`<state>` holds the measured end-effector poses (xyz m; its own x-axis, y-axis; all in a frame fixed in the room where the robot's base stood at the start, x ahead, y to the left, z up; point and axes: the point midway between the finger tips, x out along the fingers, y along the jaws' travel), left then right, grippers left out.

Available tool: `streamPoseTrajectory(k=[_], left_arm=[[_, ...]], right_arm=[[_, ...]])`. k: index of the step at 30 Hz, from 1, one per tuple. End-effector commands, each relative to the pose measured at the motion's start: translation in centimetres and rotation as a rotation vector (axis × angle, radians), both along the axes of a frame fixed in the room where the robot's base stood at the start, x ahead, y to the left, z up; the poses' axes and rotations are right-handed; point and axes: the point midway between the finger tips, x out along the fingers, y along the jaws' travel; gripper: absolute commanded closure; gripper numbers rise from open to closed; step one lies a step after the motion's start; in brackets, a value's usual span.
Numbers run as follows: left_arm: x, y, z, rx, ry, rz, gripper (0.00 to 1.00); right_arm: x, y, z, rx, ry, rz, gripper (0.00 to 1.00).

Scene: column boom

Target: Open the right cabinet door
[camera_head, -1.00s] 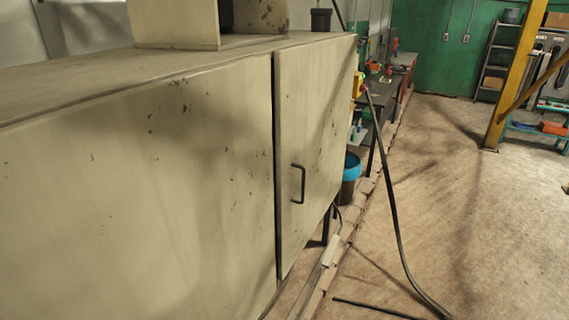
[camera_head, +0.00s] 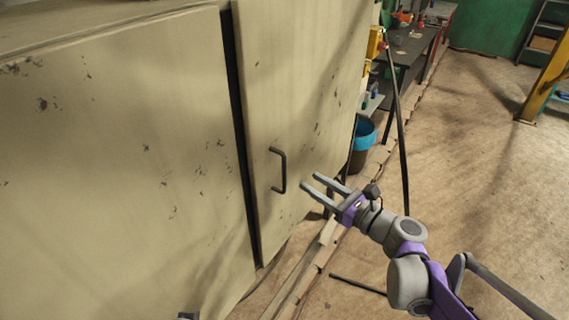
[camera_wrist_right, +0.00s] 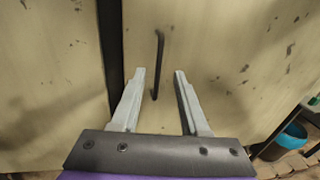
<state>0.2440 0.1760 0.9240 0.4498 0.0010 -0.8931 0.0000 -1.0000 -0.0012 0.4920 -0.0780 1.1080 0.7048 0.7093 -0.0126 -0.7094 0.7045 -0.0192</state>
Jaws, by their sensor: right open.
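The right cabinet door (camera_head: 305,75) is a worn cream panel, with a dark vertical gap along its left edge; it looks shut. Its dark bar handle (camera_head: 283,170) stands upright near that edge. My right gripper (camera_head: 310,181) is open and empty, a little right of the handle in the head view, fingers pointing towards the door. In the right wrist view the handle (camera_wrist_right: 159,55) shows beyond and between the two open fingertips (camera_wrist_right: 160,72); no contact can be made out. My left gripper is not clearly in view; only a small dark piece shows at the bottom edge.
The left cabinet panel (camera_head: 120,170) fills the left side. A blue-rimmed bin (camera_head: 363,140) and a cluttered workbench (camera_head: 408,45) stand beyond the cabinet. Open floor (camera_head: 480,150) lies to the right.

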Motion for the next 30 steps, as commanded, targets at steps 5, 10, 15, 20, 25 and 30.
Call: streamPoseTrajectory(k=[5,10,15,20,25,30], left_arm=[[0.1,0.0,0.2,0.000,-0.001,0.000,0.50],[0.2,0.0,0.7,0.000,-0.004,0.000,0.50],[0.4,0.0,1.2,0.000,-0.007,0.000,0.50],[0.5,0.0,1.4,0.000,-0.009,0.000,0.50],[0.5,0.0,1.5,0.000,-0.009,0.000,0.50],[0.5,0.0,1.5,0.000,-0.009,0.000,0.50]], right_arm=[[1.4,1.1,0.3,0.030,0.008,-0.001,0.55],[3.7,3.4,0.4,0.028,0.006,0.001,0.55],[5.8,5.6,0.4,0.025,0.006,-0.001,0.55],[7.2,6.9,0.3,0.025,0.006,-0.002,0.55],[7.8,7.5,0.2,0.025,0.006,-0.003,0.55],[7.8,7.5,0.2,0.023,0.006,-0.003,0.55]])
